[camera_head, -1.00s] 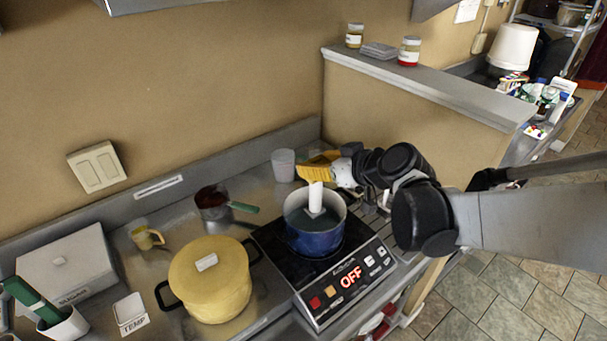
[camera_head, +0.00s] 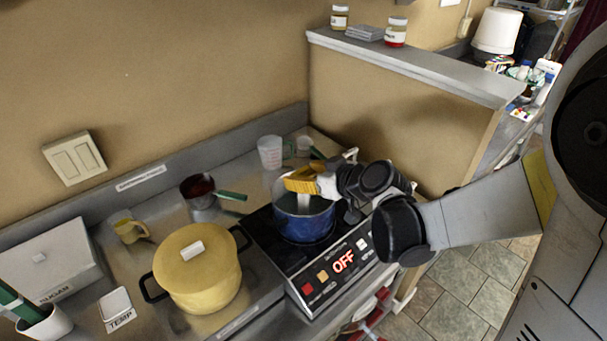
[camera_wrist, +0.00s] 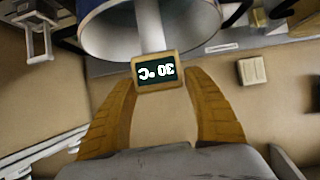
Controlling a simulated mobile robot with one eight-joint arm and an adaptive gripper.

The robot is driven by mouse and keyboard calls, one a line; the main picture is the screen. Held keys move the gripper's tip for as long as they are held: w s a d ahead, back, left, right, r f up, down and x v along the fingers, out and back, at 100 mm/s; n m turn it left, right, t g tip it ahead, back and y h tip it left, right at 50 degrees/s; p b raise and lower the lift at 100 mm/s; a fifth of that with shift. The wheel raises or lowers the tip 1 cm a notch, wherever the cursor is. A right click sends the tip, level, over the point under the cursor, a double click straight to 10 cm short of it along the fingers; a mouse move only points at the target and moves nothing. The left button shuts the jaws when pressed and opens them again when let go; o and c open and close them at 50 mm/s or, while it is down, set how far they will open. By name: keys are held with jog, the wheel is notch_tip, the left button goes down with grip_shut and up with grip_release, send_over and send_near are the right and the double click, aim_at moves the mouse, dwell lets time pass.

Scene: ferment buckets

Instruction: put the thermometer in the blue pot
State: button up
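The blue pot (camera_head: 303,228) stands on the black cooktop, its mouth open upward. The thermometer has a white stem (camera_head: 303,201) and a tan-framed display. The stem points down inside the pot's rim; whether its tip touches the bottom is hidden. In the wrist view the display (camera_wrist: 157,72) reads 30 °C, upside down, between the tips of my yellow fingers. The stem runs from it into the pot's mouth (camera_wrist: 105,42).
The cooktop panel (camera_head: 332,269) reads OFF. A yellow lidded pot (camera_head: 197,275) stands to the left, with a small dark saucepan (camera_head: 199,192) behind it. A clear measuring cup (camera_head: 270,152) stands behind the blue pot. A half wall (camera_head: 400,120) rises behind my arm.

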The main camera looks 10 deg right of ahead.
jog(key=shift+o, duration=0.2)
jog(key=shift+r, duration=0.1)
jog(key=shift+s+r, duration=0.1)
jog(key=shift+r, duration=0.05)
jog(key=s+d+r+m+g+h+p, duration=0.1)
jog(key=s+d+r+m+h, duration=0.1)
jog(key=s+d, duration=0.2)
jog(key=s+d+r+m+g+h+p, duration=0.1)
jog(key=s+d, duration=0.3)
jog(key=s, duration=0.7)
jog(key=s+d+r+m+g+h+p, duration=0.1)
jog(key=s+d+r+m+h, duration=0.2)
jog(key=s, duration=0.4)
jog(key=shift+s+d+r+m+h, duration=0.3)
jog(key=shift+d+m+h, duration=0.1)
jog(key=shift+d, duration=0.1)
dwell(1.2)
